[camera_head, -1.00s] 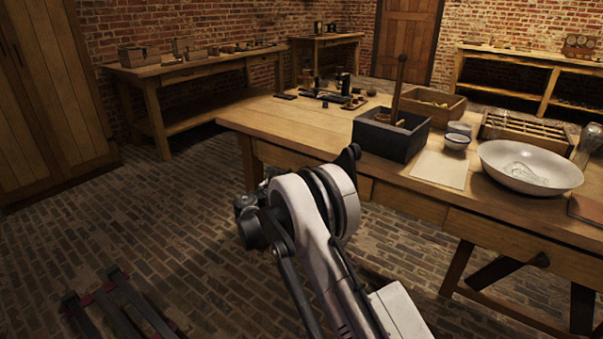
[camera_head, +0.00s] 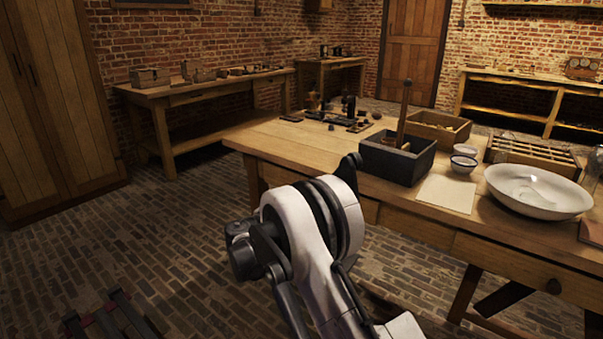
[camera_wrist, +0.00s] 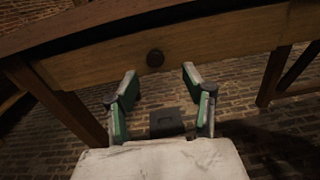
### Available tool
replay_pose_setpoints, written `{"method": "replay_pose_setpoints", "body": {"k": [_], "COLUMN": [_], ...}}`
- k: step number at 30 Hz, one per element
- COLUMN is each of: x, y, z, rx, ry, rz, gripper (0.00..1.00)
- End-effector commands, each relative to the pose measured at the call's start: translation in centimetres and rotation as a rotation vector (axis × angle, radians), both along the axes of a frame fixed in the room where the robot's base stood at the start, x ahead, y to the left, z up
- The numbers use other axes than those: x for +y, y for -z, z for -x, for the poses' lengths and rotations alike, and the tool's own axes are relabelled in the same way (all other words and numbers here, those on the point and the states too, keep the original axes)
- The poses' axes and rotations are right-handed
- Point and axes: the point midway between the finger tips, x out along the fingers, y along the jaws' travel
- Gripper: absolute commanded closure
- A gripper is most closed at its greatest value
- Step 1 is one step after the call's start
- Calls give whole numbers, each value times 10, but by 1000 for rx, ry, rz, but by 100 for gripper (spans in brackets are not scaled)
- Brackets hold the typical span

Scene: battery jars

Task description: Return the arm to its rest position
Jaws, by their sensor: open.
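In the wrist view my gripper (camera_wrist: 160,82) is open, with its two green-lined fingers apart and nothing between them. It points at the front of the wooden workbench (camera_wrist: 100,65), below the top edge and close to a drawer with a dark round knob (camera_wrist: 155,58). In the head view my arm is folded in front of the near side of the workbench (camera_head: 290,150). The arm's joint stands beside the bench's left front corner. The gripper's fingers are hidden in the head view.
On the bench are a dark box (camera_head: 395,160), a paper sheet (camera_head: 447,194), a white basin (camera_head: 538,192), cups (camera_head: 463,164) and a wooden tray (camera_head: 440,128). A side bench (camera_head: 205,90) and a cabinet (camera_head: 60,100) stand at left. The brick floor (camera_head: 150,230) at left is largely open.

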Motion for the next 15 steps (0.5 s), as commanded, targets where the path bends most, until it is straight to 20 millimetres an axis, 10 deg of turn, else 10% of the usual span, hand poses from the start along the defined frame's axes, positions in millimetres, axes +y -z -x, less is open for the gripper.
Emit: {"method": "replay_pose_setpoints", "body": {"k": [15], "x": [-118], "y": [-103], "z": [42], "rx": [-50], "ry": [131], "rz": [-551], "gripper": [55]}}
